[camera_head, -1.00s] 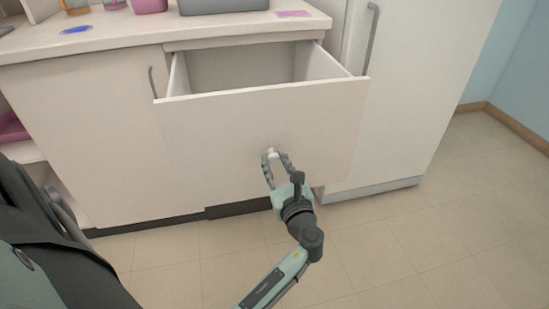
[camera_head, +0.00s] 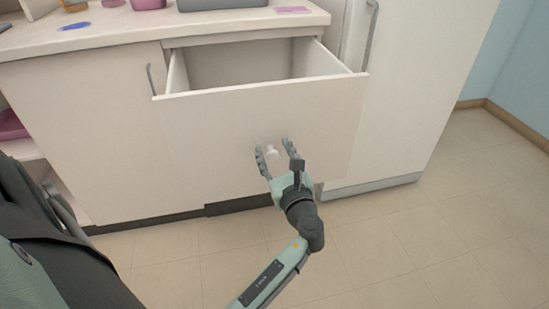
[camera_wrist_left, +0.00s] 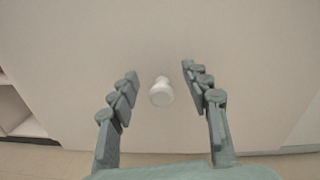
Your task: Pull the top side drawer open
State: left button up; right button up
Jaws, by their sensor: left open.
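The top side drawer (camera_head: 255,135) is a white drawer under the counter, pulled out so that its empty-looking inside shows. Its small round white knob (camera_head: 271,151) sits on the drawer front. My left gripper (camera_head: 272,147) is open at the knob, with one finger on either side. In the left wrist view the knob (camera_wrist_left: 161,92) lies between the spread fingertips (camera_wrist_left: 159,72), with a gap on both sides. My right gripper is not in view.
A counter top (camera_head: 120,32) lies above the drawer, with a grey tray (camera_head: 222,4), a blue item (camera_head: 74,26) and a pink item (camera_head: 292,10) on it. A tall cabinet (camera_head: 420,80) stands at the right. The tiled floor (camera_head: 430,250) in front is clear.

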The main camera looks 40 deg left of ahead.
pick_arm(q)
send_near(269, 114)
jog(key=x, duration=0.5)
jog(key=shift+a, duration=0.1)
